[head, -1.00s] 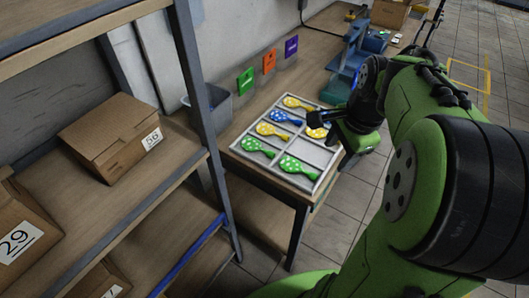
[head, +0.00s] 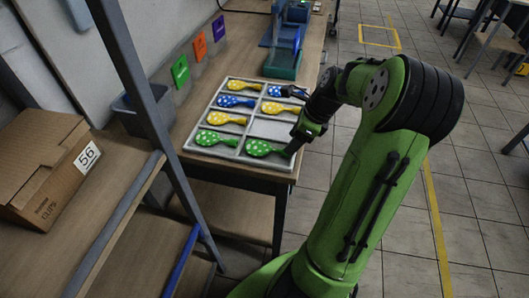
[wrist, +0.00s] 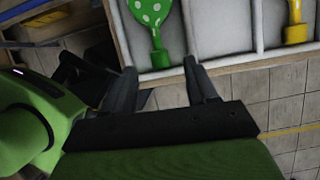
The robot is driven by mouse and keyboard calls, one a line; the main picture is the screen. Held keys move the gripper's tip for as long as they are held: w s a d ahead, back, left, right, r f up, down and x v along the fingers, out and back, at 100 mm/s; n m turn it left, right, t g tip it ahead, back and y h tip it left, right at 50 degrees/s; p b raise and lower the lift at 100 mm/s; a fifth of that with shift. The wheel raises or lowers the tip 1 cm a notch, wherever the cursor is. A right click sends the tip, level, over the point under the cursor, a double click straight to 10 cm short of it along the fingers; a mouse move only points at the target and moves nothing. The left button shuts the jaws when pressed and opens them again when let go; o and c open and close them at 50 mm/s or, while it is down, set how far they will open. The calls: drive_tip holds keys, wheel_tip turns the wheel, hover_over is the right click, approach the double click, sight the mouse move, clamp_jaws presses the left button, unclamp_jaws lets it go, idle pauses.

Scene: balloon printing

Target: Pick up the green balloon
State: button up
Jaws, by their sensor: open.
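A white compartment tray (head: 188,146) on the table holds flat polka-dot balloons. One green balloon (head: 262,148) lies in the near right compartment and another green balloon (head: 214,138) in the near left one. My gripper (head: 293,149) is at the right edge of the tray, beside the right green balloon's neck. In the wrist view a green balloon (wrist: 150,13) lies at the top, its neck pointing down between the open fingers (wrist: 160,68). The fingers are empty and the neck's end shows between the tips. I cannot tell whether they touch it.
The tray also holds yellow balloons (head: 225,118) and blue balloons (head: 237,101); one compartment (head: 271,129) is empty. A grey bin (head: 143,112) stands left of the tray. A shelf post (head: 140,85) and a cardboard box (head: 45,165) are at left. Open floor lies at right.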

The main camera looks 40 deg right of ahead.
sight(267, 149)
drive_tip(key=b+x, duration=0.2)
drive_tip(key=x, duration=0.3)
drive_tip(key=shift+s, duration=0.2)
drive_tip(key=shift+r, duration=0.1)
drive_tip(key=c, duration=0.9)
